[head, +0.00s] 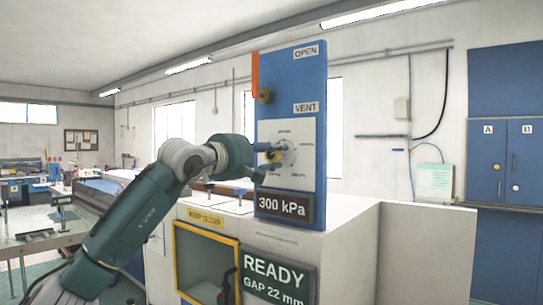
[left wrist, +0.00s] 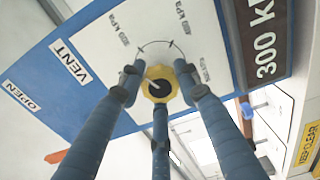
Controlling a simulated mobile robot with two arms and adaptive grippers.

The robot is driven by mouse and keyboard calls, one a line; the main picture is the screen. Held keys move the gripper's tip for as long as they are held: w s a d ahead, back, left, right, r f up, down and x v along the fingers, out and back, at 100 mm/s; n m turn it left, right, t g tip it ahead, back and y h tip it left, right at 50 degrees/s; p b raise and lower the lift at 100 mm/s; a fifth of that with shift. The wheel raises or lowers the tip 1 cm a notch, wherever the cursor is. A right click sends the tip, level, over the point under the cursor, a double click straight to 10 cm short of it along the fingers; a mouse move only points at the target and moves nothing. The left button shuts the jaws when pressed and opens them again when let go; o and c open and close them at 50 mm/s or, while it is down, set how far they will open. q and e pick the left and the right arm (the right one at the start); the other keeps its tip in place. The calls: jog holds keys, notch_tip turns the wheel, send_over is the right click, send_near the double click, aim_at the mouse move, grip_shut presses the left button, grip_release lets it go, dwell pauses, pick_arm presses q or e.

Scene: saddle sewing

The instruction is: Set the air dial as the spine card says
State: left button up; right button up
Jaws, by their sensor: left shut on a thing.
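The air dial is a yellow knob (left wrist: 161,84) on a white dial plate (head: 302,131) with several kPa marks, on an upright blue panel (head: 282,102). It also shows, partly covered, in the head view (head: 275,156). My left gripper (head: 271,157) faces the plate, and in the left wrist view its blue fingers (left wrist: 160,80) are closed around the knob. The knob's pointer setting is hard to read. A dark display (head: 284,205) below the plate reads 300 kPa. No readable spine card is in view. My right gripper is out of view.
An orange lever (head: 255,73) stands upright on the panel's left edge, near OPEN and VENT labels. Below, a sign (head: 275,275) reads READY, GAP 22 mm, beside a yellow-framed window (head: 207,263). A pale sheet (head: 435,181) hangs by blue cabinets (head: 512,160).

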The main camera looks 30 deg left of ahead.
pick_arm(q)
jog(key=shift+d+f, duration=0.1)
jog(key=shift+d, duration=0.1)
jog(key=o, duration=1)
jog(key=shift+o, duration=0.8)
jog(key=shift+d, duration=0.2)
jog(key=shift+s+a, duration=0.2)
jog(key=shift+s, duration=0.05)
jog(key=s, duration=1.1)
jog(key=shift+s+a, duration=0.25)
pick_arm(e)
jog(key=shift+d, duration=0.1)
